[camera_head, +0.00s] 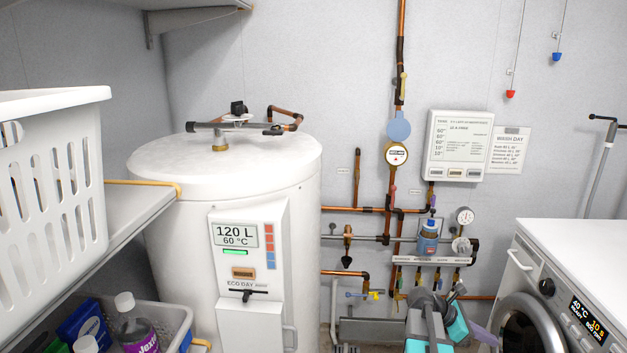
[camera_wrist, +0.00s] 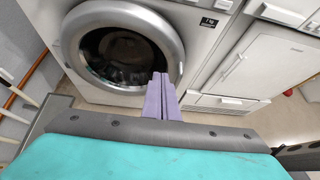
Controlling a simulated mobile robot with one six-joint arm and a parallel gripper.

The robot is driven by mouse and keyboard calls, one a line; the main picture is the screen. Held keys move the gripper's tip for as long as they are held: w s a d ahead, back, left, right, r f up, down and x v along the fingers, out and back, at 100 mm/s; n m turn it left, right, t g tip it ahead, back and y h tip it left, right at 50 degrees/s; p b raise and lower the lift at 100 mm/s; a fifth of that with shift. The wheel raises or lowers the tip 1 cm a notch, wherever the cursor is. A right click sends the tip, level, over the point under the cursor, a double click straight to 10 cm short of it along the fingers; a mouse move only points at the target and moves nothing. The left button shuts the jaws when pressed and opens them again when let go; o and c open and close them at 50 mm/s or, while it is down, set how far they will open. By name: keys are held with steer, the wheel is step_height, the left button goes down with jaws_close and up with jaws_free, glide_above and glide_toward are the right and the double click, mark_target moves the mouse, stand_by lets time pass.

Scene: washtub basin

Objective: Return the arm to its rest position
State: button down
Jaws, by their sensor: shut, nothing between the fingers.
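My gripper (camera_wrist: 160,78) shows in the wrist view as two purple fingers pressed together with nothing between them. It points toward the round door (camera_wrist: 125,55) of the washing machine and overlaps its right part; a gap to the door cannot be judged. In the head view my arm, grey and teal, is low at the right of centre. The purple fingers of my gripper (camera_head: 485,335) stick out to its right, beside the washing machine (camera_head: 535,285). The arm's lower part is cut off by the picture edge.
A white water heater (camera_head: 180,250) stands left of centre. Copper pipes, valves and a gauge (camera_head: 465,216) line the wall behind my arm. A white laundry basket (camera_head: 60,200) sits on a shelf (camera_head: 130,215) at the left. The wrist view shows white cabinets (camera_wrist: 250,70) at the right.

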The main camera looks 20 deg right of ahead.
steer(key=w+a+f+n+t+y+p, duration=0.1)
steer(key=a+f+n, duration=0.1)
steer(key=a+f, duration=0.95)
steer(key=w+a+f+n+t+y+p, duration=0.1)
steer(key=a+f+y+p, duration=0.1)
steer(key=a+f, duration=0.9)
steer(key=s+a+f+m+y, duration=0.2)
steer(key=s+a+m, duration=0.3)
steer(key=a, duration=0.5)
steer(key=s+a+f+m+g+y+p, duration=0.1)
steer(key=s+a+f+m+y, duration=0.2)
steer(key=a, duration=0.7)
steer(key=s+a+f+m+y, duration=0.2)
steer(key=s+a+f+m, duration=0.2)
steer(key=s+a+m, duration=0.3)
steer(key=s+a, duration=0.1)
steer(key=a, duration=0.2)
steer(key=shift+a+m+g+y+p, duration=0.25)
steer(key=shift+m+g+y+p, duration=0.05)
steer(key=shift+m+g, duration=0.1)
steer(key=shift+d, duration=0.1)
